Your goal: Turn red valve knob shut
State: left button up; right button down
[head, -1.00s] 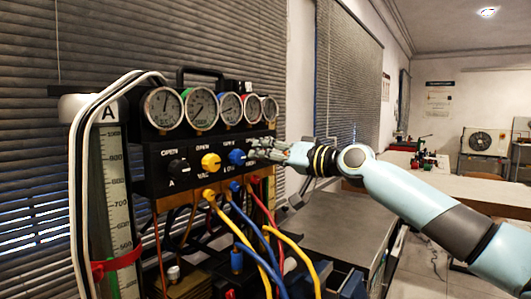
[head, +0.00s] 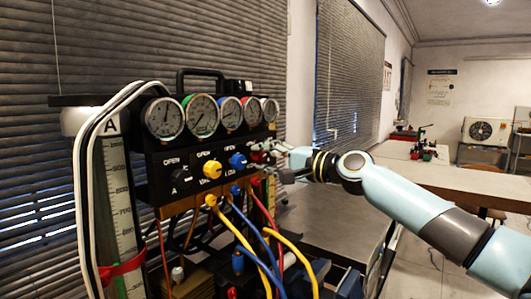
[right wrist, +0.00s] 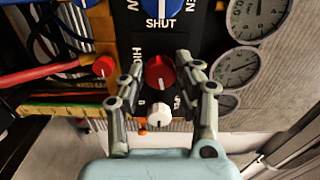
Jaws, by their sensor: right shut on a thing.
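The red valve knob (right wrist: 160,73) sits on the black gauge panel (head: 212,157), to the right of the blue knob (head: 238,160) in the head view. My right gripper (right wrist: 161,66) has a finger on each side of it and is shut on it. A yellow knob (head: 212,169) and a black knob (head: 180,177) are further left on the panel. My left gripper is not in view.
Several round gauges (head: 164,118) line the panel's top. Yellow, blue and red hoses (head: 246,243) hang below. A small white knob (right wrist: 160,112) is close to the red knob in the right wrist view. A scaled column (head: 116,190) stands at left.

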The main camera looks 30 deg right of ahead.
jog(key=shift+m+p, duration=0.45)
jog(key=shift+m, duration=0.65)
jog(key=c, duration=0.9)
grip_release()
jog(key=shift+d, duration=0.1)
jog(key=shift+c, duration=0.2)
jog(key=shift+s, duration=0.2)
jog(key=v, duration=0.7)
